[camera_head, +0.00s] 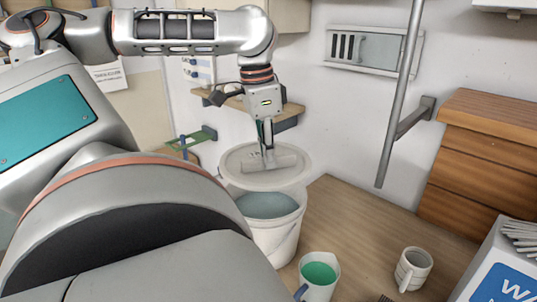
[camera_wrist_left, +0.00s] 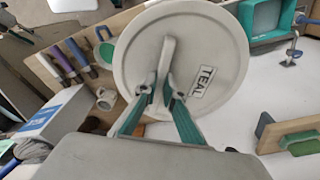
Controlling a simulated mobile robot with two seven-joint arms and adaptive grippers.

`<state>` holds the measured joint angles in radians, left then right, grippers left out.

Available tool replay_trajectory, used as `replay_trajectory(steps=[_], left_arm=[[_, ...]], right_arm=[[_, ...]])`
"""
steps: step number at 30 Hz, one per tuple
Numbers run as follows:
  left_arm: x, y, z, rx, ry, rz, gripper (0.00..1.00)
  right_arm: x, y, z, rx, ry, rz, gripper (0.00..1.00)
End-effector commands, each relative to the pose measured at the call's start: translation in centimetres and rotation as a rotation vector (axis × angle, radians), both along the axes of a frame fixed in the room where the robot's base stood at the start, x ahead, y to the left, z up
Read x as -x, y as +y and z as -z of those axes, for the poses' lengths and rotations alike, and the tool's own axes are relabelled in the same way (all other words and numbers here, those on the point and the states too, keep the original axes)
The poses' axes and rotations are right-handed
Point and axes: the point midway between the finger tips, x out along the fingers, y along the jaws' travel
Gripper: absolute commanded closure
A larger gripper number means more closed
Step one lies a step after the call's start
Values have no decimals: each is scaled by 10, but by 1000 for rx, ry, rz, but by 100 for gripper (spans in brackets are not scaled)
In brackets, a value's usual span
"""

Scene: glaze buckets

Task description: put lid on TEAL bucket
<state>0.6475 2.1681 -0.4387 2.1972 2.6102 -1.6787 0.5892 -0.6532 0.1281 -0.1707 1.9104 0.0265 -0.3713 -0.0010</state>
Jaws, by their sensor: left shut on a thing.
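A round pale grey lid (camera_head: 236,163) is held by its bar handle in my left gripper (camera_head: 267,148). The wrist view shows the lid (camera_wrist_left: 215,50) with a TEAL label, and the two green fingers of the gripper (camera_wrist_left: 160,95) closed on the handle. A white bucket (camera_head: 275,240) with blue-grey teal contents stands open on the wooden table, and no label shows on it. The lid appears above and behind the bucket's far rim in the head view; the exact gap is unclear. The bucket is not seen in the wrist view. My right gripper is not in view.
A small cup with green contents (camera_head: 319,275) stands close to the bucket's front right. A white mug (camera_head: 413,268), a white-and-blue box (camera_head: 500,275) and wooden drawers (camera_head: 480,165) are farther right. A grey pole (camera_head: 400,95) hangs above.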

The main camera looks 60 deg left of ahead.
Motion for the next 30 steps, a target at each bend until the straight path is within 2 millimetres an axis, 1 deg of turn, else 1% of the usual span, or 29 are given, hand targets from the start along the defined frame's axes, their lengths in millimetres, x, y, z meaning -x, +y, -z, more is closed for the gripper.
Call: replay_trajectory(steps=[9,10,12,15,17,18,21,25,30], left_arm=[[0,-1,19,2,-1,2,100],[0,-1,23,1,-2,2,100],[0,0,31,0,-3,2,100],[0,0,41,1,-1,0,100],[0,0,47,1,1,1,100],[0,0,46,0,3,1,100],[0,0,52,-1,2,1,100],[0,0,59,0,1,1,100],[0,0,61,0,0,0,100]], right_arm=[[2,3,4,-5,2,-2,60],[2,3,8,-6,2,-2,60],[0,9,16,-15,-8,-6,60],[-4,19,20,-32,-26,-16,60],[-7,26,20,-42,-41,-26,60],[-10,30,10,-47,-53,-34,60],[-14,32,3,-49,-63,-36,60],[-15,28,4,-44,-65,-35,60],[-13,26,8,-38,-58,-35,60]])
